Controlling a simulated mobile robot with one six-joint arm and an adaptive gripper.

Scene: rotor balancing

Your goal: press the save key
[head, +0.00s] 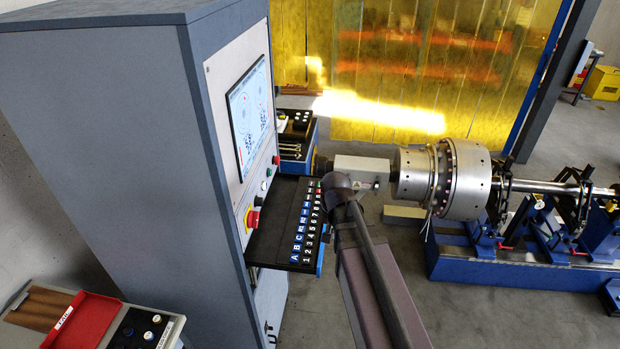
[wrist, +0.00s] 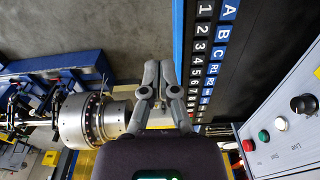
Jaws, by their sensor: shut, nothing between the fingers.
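The keyboard shelf (head: 268,226) sticks out from the cabinet below the screen. It carries rows of blue lettered keys (head: 298,246) and black numbered keys (head: 309,239). A small green key and a red one show at its far end, partly behind my arm. I cannot read which key is the save key. In the wrist view the lettered keys (wrist: 225,35) and numbered keys (wrist: 201,32) run down the right of centre. My gripper (wrist: 159,66) is shut and empty, to the left of the keys in that view. In the head view my arm hides it.
The cabinet has a screen (head: 251,112), a red emergency stop button (head: 252,218) and other buttons beside the keyboard. A large metal rotor (head: 460,178) sits on the blue machine bed (head: 500,272) to the right. A red tray (head: 73,322) lies at front left.

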